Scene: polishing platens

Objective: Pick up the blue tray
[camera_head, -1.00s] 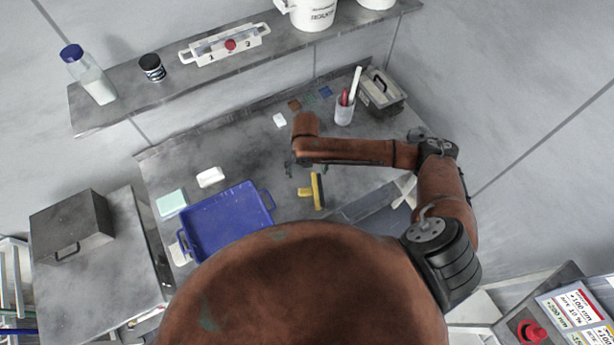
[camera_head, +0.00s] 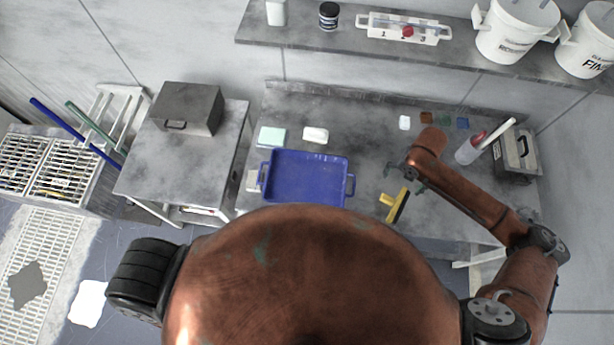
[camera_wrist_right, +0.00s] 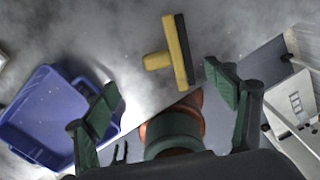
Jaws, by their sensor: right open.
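The blue tray (camera_head: 305,177) lies flat on the grey workbench, left of its middle, with a handle at each short end. My orange body hides part of its near edge in the head view. It also shows at the left of the right wrist view (camera_wrist_right: 40,118). My right gripper (camera_head: 402,172) is above the bench, to the right of the tray and apart from it. In the right wrist view its green fingers (camera_wrist_right: 160,95) are spread wide with nothing between them. My left gripper is not in view.
A yellow squeegee-like tool (camera_head: 397,204) lies between tray and right arm. A white block (camera_head: 315,135) and a pale green pad (camera_head: 271,138) lie behind the tray. A shelf (camera_head: 340,43) runs behind.

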